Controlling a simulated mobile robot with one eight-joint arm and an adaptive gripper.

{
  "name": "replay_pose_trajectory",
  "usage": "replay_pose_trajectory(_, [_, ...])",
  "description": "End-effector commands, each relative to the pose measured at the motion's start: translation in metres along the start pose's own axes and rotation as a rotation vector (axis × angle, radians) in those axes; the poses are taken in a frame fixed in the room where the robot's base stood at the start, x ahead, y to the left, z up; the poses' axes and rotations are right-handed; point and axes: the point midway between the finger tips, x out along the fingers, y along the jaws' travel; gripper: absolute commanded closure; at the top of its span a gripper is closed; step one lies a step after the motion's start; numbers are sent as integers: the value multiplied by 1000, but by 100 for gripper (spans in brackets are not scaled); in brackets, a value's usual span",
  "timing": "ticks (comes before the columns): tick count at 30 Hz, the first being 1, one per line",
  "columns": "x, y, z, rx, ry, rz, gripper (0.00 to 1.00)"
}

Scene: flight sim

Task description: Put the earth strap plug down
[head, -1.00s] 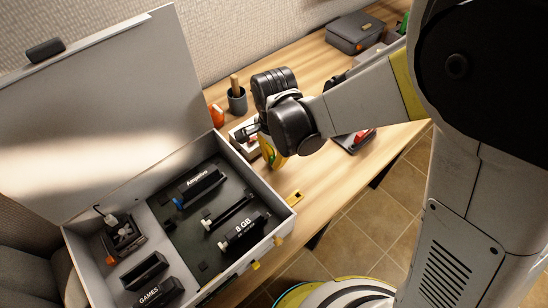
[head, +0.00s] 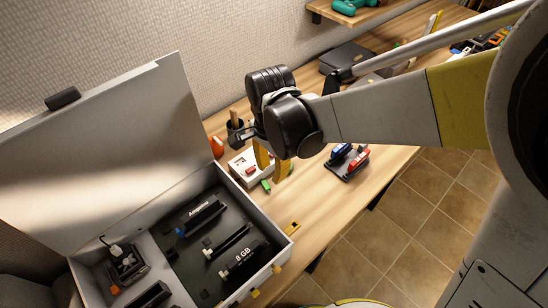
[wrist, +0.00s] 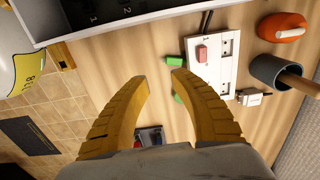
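A small green piece (head: 266,186), which may be the earth strap plug, lies on the wooden table by the white box with a red switch (head: 244,170). In the wrist view, green shows on both sides of my right-hand finger (wrist: 180,98); I cannot tell whether it is one piece or two. My gripper (head: 271,168) has yellow fingers pointing down over the table beside the white box. In the wrist view the fingertips (wrist: 159,77) are apart, with bare table visible between them and nothing held. The white box also shows there (wrist: 213,68).
A grey open case (head: 283,218) with labelled modules stands at the left. A dark cup (head: 236,134) and an orange item (head: 216,147) stand behind the white box. A dark tray with red and blue items (head: 347,162) lies to the right. Some table between is clear.

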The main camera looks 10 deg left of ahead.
Motion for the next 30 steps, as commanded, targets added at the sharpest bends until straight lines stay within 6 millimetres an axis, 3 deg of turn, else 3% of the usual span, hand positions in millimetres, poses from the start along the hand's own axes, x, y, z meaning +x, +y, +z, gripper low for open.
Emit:
replay_pose_trajectory(4, [-24,0,0,0,0,0,71])
replay_pose_trajectory(11, [-33,0,0,-1,0,-1,71])
replay_pose_trajectory(16, [-50,18,-19,-50,18,-47,71])
replay_pose_trajectory(20, [-82,57,-53,-165,78,-136,71])
replay_pose_trajectory(24, [-111,112,-86,-321,202,-224,71])
replay_pose_trajectory(30, [-132,185,-113,-528,421,-260,71])
